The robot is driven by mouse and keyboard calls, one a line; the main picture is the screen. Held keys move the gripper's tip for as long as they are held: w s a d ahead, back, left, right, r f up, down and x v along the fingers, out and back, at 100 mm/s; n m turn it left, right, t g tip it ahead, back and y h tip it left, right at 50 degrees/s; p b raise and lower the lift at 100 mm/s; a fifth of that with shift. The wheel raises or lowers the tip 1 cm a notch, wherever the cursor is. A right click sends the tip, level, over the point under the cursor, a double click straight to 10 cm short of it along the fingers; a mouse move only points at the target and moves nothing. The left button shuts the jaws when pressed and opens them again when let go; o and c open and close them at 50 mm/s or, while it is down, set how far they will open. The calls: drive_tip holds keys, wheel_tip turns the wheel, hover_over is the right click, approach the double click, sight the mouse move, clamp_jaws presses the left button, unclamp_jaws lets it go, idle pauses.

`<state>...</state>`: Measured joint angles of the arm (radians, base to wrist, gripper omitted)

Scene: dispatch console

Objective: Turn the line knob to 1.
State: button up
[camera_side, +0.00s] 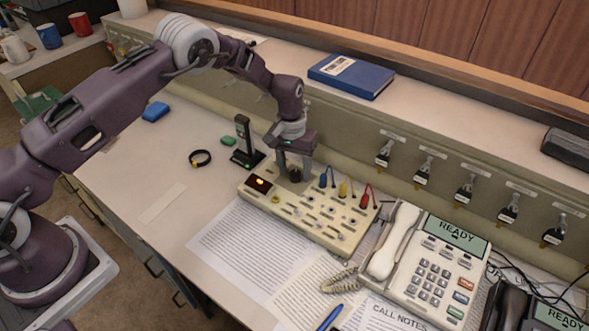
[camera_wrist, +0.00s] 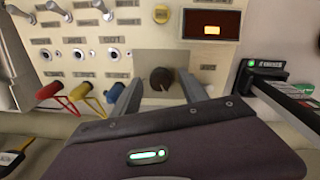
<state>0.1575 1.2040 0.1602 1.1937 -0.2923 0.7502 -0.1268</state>
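The line knob (camera_side: 295,174) is a dark round knob at the back of the beige console panel (camera_side: 325,231). In the wrist view the knob (camera_wrist: 162,78) sits on a plain plate between my two fingertips. My gripper (camera_side: 294,164) points down over it in the side view. In the wrist view my gripper (camera_wrist: 159,88) is open, one finger on each side of the knob, with gaps showing. A dark red display (camera_wrist: 211,27) shows a small lit orange mark, too small to read. The knob's pointer setting cannot be read.
Blue, yellow and red plugs (camera_side: 344,188) stand beside the knob. A black stand (camera_side: 246,145) with a green light is close on the other side. A white telephone (camera_side: 430,262) and papers (camera_side: 254,248) lie nearer the camera. A blue book (camera_side: 351,76) rests on the ledge.

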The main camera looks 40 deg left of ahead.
sight(293, 173)
drive_tip(key=r, duration=0.7)
drive_tip(key=shift+s+a+r, duration=0.1)
drive_tip(key=shift+a+r, duration=0.1)
drive_tip(key=s+a+r+t, duration=0.1)
drive_tip(key=s+r, duration=0.4)
drive_tip(key=r, duration=0.3)
drive_tip(key=s+a+r+m+t, duration=0.1)
drive_tip(key=s+r, duration=0.4)
drive_tip(key=r, duration=0.4)
drive_tip(key=s+a+r+t, duration=0.1)
drive_tip(key=s+r, duration=0.4)
drive_tip(key=r, duration=0.3)
drive_tip(key=s+a+r+m+t, duration=0.1)
drive_tip(key=s+a+t, duration=0.1)
drive_tip(key=s, duration=1.9)
drive_tip(key=shift+s+m+y, duration=0.3)
drive_tip(key=shift+s+m, duration=0.1)
